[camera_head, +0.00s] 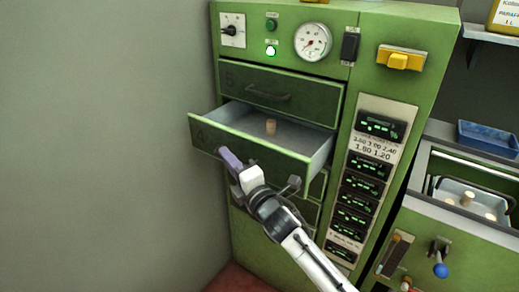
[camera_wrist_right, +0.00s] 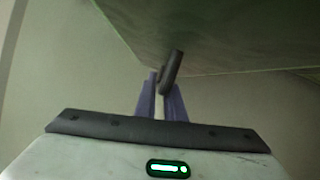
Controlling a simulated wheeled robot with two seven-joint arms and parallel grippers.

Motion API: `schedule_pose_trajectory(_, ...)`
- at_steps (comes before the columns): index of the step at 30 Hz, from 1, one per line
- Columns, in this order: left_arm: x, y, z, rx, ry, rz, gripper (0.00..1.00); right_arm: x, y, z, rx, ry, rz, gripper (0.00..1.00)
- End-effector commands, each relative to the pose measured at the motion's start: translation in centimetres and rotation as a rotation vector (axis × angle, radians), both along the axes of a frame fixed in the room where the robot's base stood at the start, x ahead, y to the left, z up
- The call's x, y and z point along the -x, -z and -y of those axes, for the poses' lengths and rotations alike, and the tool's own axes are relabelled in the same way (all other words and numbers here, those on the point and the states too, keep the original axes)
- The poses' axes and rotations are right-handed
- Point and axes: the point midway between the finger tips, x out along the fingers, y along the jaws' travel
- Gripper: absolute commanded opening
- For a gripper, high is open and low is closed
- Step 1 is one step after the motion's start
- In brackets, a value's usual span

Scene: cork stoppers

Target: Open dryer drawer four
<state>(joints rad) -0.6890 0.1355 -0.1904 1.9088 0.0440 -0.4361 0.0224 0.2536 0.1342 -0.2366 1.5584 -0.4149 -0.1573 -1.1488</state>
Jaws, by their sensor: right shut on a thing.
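The green dryer (camera_head: 435,75) stands against the wall. Its drawer marked 4 (camera_head: 255,148) is pulled well out, and a cork (camera_head: 270,127) stands upright on its pale floor. My right gripper (camera_head: 225,157) is at the drawer's front, with its purple fingers near the left part of the front face. In the right wrist view the fingers (camera_wrist_right: 162,100) are shut on the dark drawer handle (camera_wrist_right: 172,72), under the green drawer front (camera_wrist_right: 240,30). The gripper hides most of the handle in the head view. My left gripper is not in view.
Drawer 5 (camera_head: 275,92) above is closed. Closed drawers lie below, partly hidden by my right arm. A grey wall is close at left.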

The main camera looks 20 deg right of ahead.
Motion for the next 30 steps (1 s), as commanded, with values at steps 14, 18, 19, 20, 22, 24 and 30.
schedule_pose_trajectory(14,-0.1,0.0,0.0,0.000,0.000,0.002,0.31,2.2,0.1,-5.2,0.000,-0.018,-0.001,0.00)
schedule_pose_trajectory(18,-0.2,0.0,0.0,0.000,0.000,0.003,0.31,2.2,0.1,-5.2,0.000,-0.018,-0.001,0.00)
schedule_pose_trajectory(19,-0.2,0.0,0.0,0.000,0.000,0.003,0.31,2.2,0.1,-5.2,0.000,-0.018,-0.001,0.00)
schedule_pose_trajectory(20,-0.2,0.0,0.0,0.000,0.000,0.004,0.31,2.2,0.1,-5.2,0.000,-0.018,-0.001,0.00)
schedule_pose_trajectory(22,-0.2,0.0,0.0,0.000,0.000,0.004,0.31,2.2,0.1,-5.2,0.000,-0.018,-0.001,0.00)
schedule_pose_trajectory(24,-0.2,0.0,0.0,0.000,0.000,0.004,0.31,2.2,0.1,-5.2,0.000,-0.018,-0.001,0.00)
schedule_pose_trajectory(30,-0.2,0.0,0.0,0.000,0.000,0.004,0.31,2.2,0.1,-5.2,0.000,-0.018,-0.001,0.28)
